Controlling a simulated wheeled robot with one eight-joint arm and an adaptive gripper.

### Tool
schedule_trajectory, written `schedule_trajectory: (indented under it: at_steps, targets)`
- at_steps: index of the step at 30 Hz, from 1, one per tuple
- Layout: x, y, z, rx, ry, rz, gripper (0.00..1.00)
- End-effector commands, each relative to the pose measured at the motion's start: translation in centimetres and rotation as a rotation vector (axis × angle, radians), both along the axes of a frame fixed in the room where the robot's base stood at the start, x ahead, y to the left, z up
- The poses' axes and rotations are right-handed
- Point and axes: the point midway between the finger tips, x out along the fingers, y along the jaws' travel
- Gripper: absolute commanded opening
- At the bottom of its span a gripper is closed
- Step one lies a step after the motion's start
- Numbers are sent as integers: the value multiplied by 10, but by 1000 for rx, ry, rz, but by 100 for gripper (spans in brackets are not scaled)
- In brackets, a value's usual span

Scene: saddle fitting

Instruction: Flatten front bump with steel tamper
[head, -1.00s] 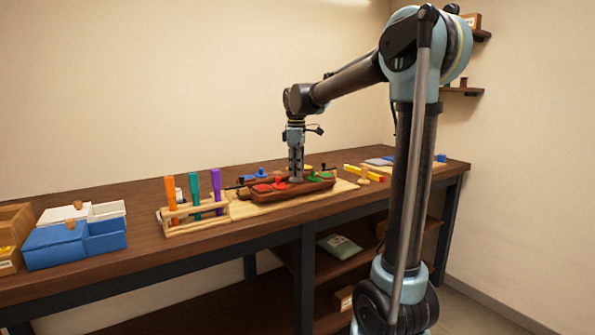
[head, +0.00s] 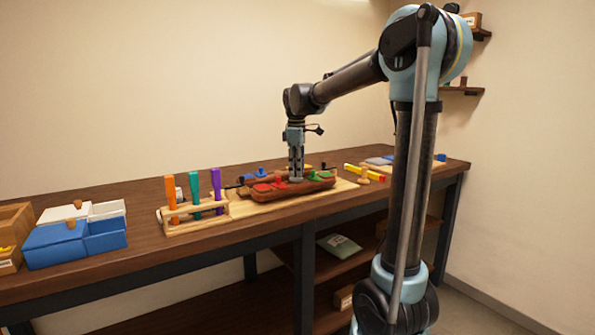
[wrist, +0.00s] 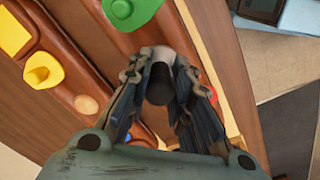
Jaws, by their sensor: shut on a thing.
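My gripper (head: 296,160) points straight down over the brown saddle (head: 312,187). It is shut on the steel tamper (head: 296,179), a grey tool with a round foot that stands upright at the saddle's near panel. In the wrist view the tamper (wrist: 159,53) shows as a pale end and dark shaft between the fingers (wrist: 162,85). The foot looks at or just above the saddle surface; I cannot tell if it touches. Whatever lies under it is hidden. A pale round spot (wrist: 86,104) shows on the far panel in the wrist view. The front bump cannot be made out.
Red pieces (head: 262,188) and green pieces (head: 315,177) lie on the saddle on either side of the tamper. A wooden rack (head: 196,222) with orange, green and purple tools stands left. Blue and white boxes (head: 55,248) are further left. A yellow bar (head: 371,174) lies right.

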Motion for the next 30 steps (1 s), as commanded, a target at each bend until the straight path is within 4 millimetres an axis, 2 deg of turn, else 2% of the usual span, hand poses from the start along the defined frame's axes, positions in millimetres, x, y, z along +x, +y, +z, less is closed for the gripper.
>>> schedule_trajectory:
  at_steps: [11, 30]
  targets:
    - [0, 0, 0, -1, 1, 0, 2]
    - [0, 0, 36, 0, 0, 0, 2]
